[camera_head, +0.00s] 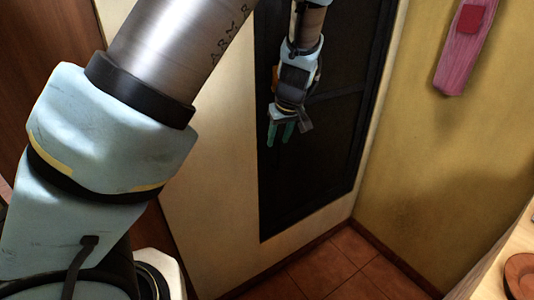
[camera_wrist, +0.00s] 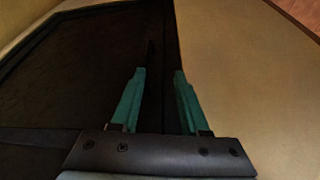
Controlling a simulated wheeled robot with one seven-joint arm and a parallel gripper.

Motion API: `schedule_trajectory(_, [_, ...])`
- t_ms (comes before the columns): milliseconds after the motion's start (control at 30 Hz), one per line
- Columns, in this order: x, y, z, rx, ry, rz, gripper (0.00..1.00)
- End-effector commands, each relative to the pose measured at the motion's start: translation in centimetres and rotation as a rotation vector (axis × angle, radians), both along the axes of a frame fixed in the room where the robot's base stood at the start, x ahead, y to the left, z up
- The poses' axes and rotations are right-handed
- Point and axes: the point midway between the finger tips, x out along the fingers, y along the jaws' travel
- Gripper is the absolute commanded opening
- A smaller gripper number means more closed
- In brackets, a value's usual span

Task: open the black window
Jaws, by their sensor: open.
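The black window (camera_head: 325,160) is a tall dark panel with a black frame, set in the cream wall. It fills the left part of the wrist view (camera_wrist: 85,65), with one frame edge running up near the picture's middle. My gripper (camera_head: 279,139) is in front of the window's left side in the head view. In the wrist view my gripper (camera_wrist: 160,73) has its two teal fingers apart, with the window's edge and a thin dark upright piece (camera_wrist: 151,52) showing between them. I cannot tell whether the fingers touch the window.
The cream wall (camera_head: 205,150) continues left of the window. A yellow wall (camera_head: 440,170) with a pink hanging object (camera_head: 460,60) stands to the right. A wooden counter (camera_head: 495,270) with a round brown dish (camera_head: 522,275) is at the lower right. Tiled floor (camera_head: 335,262) lies below.

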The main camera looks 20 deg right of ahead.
Motion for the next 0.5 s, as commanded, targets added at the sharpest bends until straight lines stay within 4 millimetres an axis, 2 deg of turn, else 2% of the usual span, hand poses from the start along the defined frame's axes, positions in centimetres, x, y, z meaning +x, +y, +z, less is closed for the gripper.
schedule_trajectory(33, [-0.4,-1.1,-0.3,-0.001,-0.014,-0.008,0.45])
schedule_trajectory(167, [-0.7,-2.4,-0.4,-0.007,-0.032,-0.010,0.45])
schedule_trajectory(333, [-0.1,-2.4,-1.7,-0.006,-0.034,-0.008,0.45])
schedule_trajectory(500, [1.1,-2.3,-4.6,-0.005,-0.033,-0.007,0.45])
